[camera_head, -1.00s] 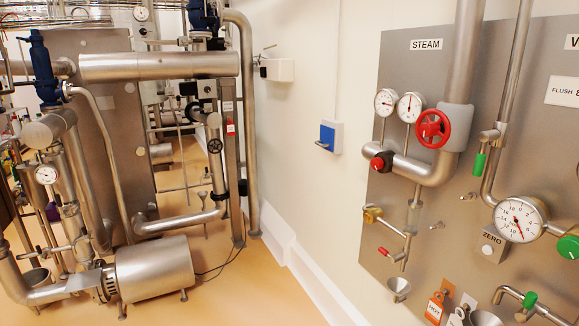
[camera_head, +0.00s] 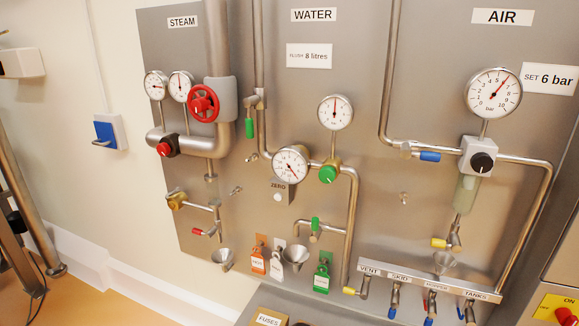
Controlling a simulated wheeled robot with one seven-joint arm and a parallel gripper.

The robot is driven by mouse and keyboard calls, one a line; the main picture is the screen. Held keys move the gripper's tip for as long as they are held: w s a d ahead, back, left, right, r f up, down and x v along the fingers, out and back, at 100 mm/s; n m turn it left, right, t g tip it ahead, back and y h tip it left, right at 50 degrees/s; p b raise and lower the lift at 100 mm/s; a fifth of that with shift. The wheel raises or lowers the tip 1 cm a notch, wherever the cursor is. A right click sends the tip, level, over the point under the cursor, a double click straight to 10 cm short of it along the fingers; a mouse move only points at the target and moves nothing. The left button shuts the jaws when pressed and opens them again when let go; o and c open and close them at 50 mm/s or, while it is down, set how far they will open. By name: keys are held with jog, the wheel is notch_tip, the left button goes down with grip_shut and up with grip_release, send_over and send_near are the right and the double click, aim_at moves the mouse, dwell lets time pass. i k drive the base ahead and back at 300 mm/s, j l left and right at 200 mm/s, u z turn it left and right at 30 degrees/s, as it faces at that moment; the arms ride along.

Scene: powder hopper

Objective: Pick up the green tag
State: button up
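The green tag (camera_head: 322,275) hangs low on the grey wall panel, below the WATER gauges. It has a white label on its lower part. A white tag (camera_head: 277,262) and an orange tag (camera_head: 258,259) hang to its left. A steel funnel (camera_head: 296,257) sits between the white tag and the green tag. My gripper is not in view.
The panel (camera_head: 370,120) carries STEAM, WATER and AIR pipes, gauges and valves. A pipe with a yellow-handled outlet (camera_head: 350,291) comes down right of the green tag. A manifold (camera_head: 430,280) with several small valves juts out farther right. A FUSES box (camera_head: 268,319) stands below.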

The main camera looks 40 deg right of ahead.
aim_at(321, 280)
jog(key=z, duration=1.65)
jog(key=i+j+u, duration=0.2)
jog(key=u, duration=0.15)
jog(key=i+j+u, duration=0.2)
jog(key=u, duration=0.15)
jog(key=i+j+u, duration=0.1)
jog(key=i+u, duration=0.25)
